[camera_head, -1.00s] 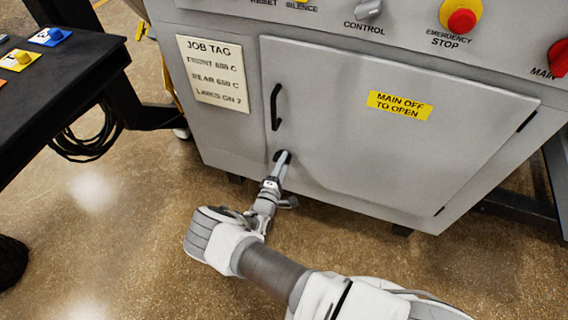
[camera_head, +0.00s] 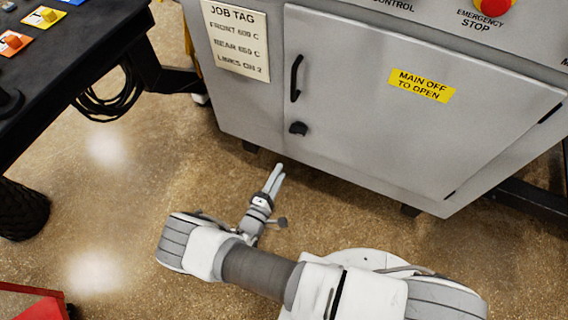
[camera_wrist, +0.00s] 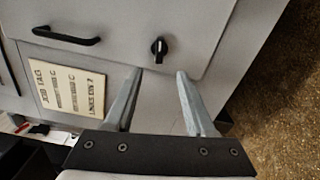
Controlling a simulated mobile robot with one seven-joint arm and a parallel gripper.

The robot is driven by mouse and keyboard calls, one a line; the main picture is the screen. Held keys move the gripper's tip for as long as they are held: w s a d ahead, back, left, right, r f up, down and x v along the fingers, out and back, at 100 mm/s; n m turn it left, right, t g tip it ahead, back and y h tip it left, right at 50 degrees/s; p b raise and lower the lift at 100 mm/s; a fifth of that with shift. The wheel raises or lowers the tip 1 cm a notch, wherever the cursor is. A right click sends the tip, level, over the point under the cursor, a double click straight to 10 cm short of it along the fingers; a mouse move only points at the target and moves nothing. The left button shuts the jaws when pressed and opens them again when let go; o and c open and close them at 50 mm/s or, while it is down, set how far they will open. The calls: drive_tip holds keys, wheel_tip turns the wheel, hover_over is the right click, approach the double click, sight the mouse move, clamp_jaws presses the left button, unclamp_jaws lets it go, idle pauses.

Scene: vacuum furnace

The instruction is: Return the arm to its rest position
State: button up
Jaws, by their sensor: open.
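My gripper (camera_head: 276,174) is open and empty in the head view, over the floor just in front of the grey cabinet's lower edge. Its two fingers also show in the wrist view (camera_wrist: 159,75), spread apart with nothing between them. The arm is bent low across the bottom of the head view. The cabinet door (camera_head: 400,110) is shut. Its small black latch knob (camera_head: 298,128) lies beyond the fingertips, apart from them; it also shows in the wrist view (camera_wrist: 159,47).
A black bench (camera_head: 60,75) with colored switch blocks stands at the left. A red object (camera_head: 30,302) is at the bottom left corner. The door has a black handle (camera_head: 296,78) and a yellow label (camera_head: 421,85). Brown floor (camera_head: 110,200) lies open left of the arm.

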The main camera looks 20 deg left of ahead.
drive_tip(key=shift+s, duration=0.3)
idle(0.4)
drive_tip(key=w+d+r+m+g+h+p, duration=0.1)
drive_tip(key=w+d+r+m+g+h, duration=0.15)
drive_tip(key=d+r+m+g, duration=0.6)
drive_tip(key=w+d+r+m+g+h+p, duration=0.1)
drive_tip(key=w+d+r+h, duration=0.15)
drive_tip(key=r, duration=1.05)
drive_tip(key=w+d+r+m+g+h+p, duration=0.2)
drive_tip(key=d+r+m+g+h, duration=0.25)
drive_tip(key=r, duration=0.65)
drive_tip(key=s+d+r+m+y+p, duration=0.1)
drive_tip(key=s+d+r+y, duration=0.2)
drive_tip(key=s+d+r, duration=0.2)
drive_tip(key=s+d+r+m+t+y+p, duration=0.1)
drive_tip(key=s+d+r+y, duration=0.3)
drive_tip(key=r, duration=0.7)
drive_tip(key=s+d+r+m+y+p, duration=0.1)
drive_tip(key=s+d+r+m+y, duration=0.2)
drive_tip(key=s+d+r, duration=0.4)
drive_tip(key=shift+r+t+y, duration=0.3)
drive_tip(key=shift+r+y, duration=0.05)
drive_tip(key=shift+r, duration=0.6)
